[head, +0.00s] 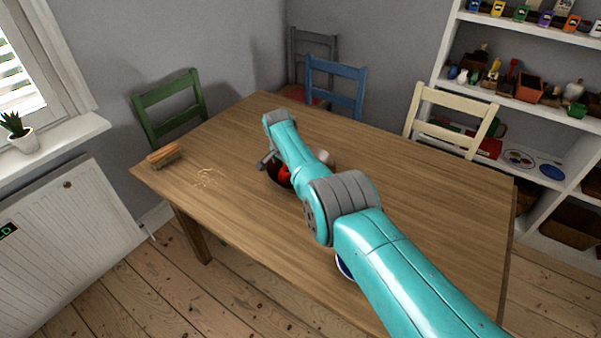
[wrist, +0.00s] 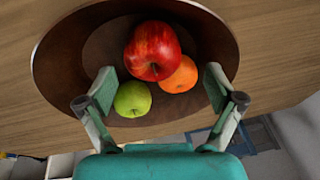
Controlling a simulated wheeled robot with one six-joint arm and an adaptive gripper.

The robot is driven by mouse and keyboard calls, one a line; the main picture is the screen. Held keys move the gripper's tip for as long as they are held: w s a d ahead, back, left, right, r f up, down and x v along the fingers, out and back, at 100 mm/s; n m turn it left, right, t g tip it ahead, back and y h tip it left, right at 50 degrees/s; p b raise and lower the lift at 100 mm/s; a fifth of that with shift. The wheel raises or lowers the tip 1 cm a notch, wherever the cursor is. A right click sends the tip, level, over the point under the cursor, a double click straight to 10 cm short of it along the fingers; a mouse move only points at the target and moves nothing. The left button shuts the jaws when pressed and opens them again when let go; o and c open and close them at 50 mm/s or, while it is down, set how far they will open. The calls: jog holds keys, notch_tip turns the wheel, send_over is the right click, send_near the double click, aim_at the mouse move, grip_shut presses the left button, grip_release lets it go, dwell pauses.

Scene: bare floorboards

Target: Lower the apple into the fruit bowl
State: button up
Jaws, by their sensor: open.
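The brown fruit bowl (wrist: 60,62) fills the upper part of the wrist view. A red apple (wrist: 152,48) is inside it, beside an orange (wrist: 182,76) and a green fruit (wrist: 132,99), partly overlapping the orange in the picture. My gripper (wrist: 160,76) is open over the bowl, its fingers at either side of the fruit with gaps to the red apple. In the head view, my arm hides much of the bowl and most of the gripper; the red apple (head: 285,174) shows just left of the arm.
The wooden table (head: 420,210) carries a brush (head: 164,155) and pale crumbs (head: 209,179) at the left. A white object (head: 325,157) shows behind my arm, and a blue-rimmed dish (head: 343,265) is partly under it. Green, blue and cream chairs stand around the table.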

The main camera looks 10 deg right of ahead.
jog(key=v, duration=1.2)
dwell(0.3)
